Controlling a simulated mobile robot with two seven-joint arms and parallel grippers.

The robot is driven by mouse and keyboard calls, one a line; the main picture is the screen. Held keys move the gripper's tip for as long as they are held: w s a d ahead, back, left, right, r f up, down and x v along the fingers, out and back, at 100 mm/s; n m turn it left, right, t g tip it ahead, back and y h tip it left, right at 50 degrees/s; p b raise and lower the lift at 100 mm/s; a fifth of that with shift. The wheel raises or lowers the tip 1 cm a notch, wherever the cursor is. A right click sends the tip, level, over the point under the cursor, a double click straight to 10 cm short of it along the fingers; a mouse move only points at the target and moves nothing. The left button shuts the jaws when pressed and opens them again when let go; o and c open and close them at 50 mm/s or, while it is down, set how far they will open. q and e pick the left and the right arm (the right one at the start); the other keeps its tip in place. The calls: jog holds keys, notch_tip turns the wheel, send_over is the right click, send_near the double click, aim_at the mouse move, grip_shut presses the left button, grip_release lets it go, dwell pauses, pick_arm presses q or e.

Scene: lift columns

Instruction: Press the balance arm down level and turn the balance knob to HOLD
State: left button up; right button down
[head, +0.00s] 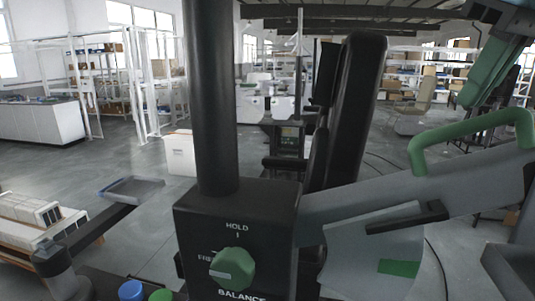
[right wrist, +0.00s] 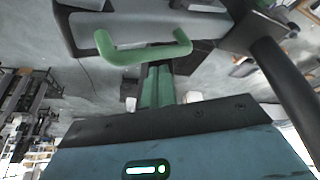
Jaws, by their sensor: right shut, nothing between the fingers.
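The balance arm (head: 380,192) is a grey beam that slopes up to the right from the black balance housing (head: 190,238). It carries a green handle (head: 475,138) near its right end, also seen in the right wrist view (right wrist: 145,52). The green balance knob (head: 232,268) is on the housing front, below the HOLD label, with FREE partly hidden at its left. Its pale bar lies roughly sideways, not up toward HOLD. My right gripper (head: 470,100) has its green fingers shut and empty, above the handle. The fingers (right wrist: 158,72) point toward the handle; contact is unclear. My left gripper is out of view.
A black column (head: 212,95) rises from the housing. A dark padded upright (head: 350,110) stands behind the arm. Blue (head: 131,290) and green (head: 161,295) round caps sit at the bottom left. A small tray (head: 132,189) is at the left. Open floor lies beyond.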

aim_at(493, 155)
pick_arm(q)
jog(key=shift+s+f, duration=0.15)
pick_arm(e)
jog(key=shift+f, duration=0.5)
jog(key=shift+f, duration=0.1)
jog(key=shift+d+f, duration=0.15)
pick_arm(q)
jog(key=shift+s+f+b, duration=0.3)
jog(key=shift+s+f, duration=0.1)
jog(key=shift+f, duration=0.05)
pick_arm(e)
jog(key=shift+s+d+f, duration=0.1)
jog(key=shift+d+f, duration=0.3)
jog(key=shift+f, duration=0.25)
jog(key=shift+s+d+f, duration=0.1)
jog(key=shift+d+f, duration=0.3)
jog(key=shift+f, duration=0.35)
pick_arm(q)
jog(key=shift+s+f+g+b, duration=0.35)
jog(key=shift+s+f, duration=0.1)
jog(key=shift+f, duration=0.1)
pick_arm(e)
jog(key=shift+s+d+f, duration=0.1)
jog(key=shift+d+f, duration=0.3)
jog(key=shift+f, duration=0.4)
jog(key=shift+s+d+f, duration=0.1)
jog(key=shift+d+f, duration=0.25)
jog(key=shift+f, duration=0.4)
